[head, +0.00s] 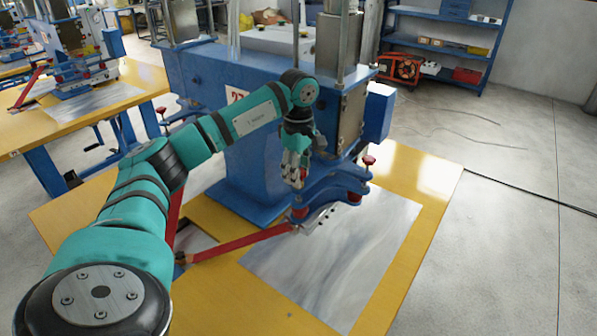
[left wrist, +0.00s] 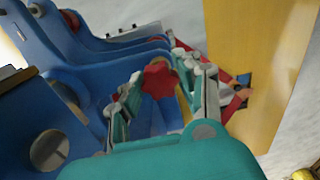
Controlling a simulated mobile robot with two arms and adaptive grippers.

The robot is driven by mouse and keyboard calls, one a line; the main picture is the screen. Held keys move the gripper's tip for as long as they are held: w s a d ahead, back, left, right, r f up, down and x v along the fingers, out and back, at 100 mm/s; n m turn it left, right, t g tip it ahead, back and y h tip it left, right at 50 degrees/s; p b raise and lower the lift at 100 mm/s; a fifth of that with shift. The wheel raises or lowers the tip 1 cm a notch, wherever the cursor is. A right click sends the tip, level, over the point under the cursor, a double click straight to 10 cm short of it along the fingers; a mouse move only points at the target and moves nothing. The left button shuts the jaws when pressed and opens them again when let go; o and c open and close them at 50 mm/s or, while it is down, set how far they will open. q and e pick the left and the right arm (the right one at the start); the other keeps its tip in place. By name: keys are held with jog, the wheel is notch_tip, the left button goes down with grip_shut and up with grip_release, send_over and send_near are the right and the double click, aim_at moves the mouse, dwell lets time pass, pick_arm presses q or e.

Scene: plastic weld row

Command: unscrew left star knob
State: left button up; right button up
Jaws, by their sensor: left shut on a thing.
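The left star knob (left wrist: 160,79) is red and star-shaped, and it sits between the two fingers of my left gripper (left wrist: 158,88) in the left wrist view. The gripper is shut on it from above. In the head view my left gripper (head: 294,172) points down at the left end of the blue clamp plates (head: 330,187) on the machine, and its fingers mostly hide the knob. Another red knob (head: 369,160) stands on the right end of the plates. My right gripper is in neither view.
A red lever (head: 240,243) reaches left from the plates over the yellow table (head: 220,295). The blue machine body (head: 225,110) stands close behind my gripper. A grey metal sheet (head: 345,260) lies in front. Blue shelves (head: 440,50) stand at the back.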

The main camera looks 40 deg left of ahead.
pick_arm(q)
jog(key=n+p, duration=0.1)
jog(key=n, duration=0.3)
jog(key=shift+r+p, duration=0.15)
jog(key=shift+p, duration=0.15)
jog(key=n+p, duration=0.2)
jog(key=n, duration=0.4)
jog(key=n+p, duration=0.1)
jog(key=n, duration=0.5)
jog(key=shift+p, duration=0.35)
jog(key=shift+s+r+n, duration=0.15)
jog(key=shift+s+n, duration=0.1)
jog(key=shift+n, duration=0.65)
jog(key=shift+o, duration=0.2)
jog(key=shift+n+p, duration=0.3)
jog(key=shift+n, duration=0.5)
jog(key=o, duration=1.1)
jog(key=shift+w+r, duration=0.1)
jog(key=shift+c, duration=0.2)
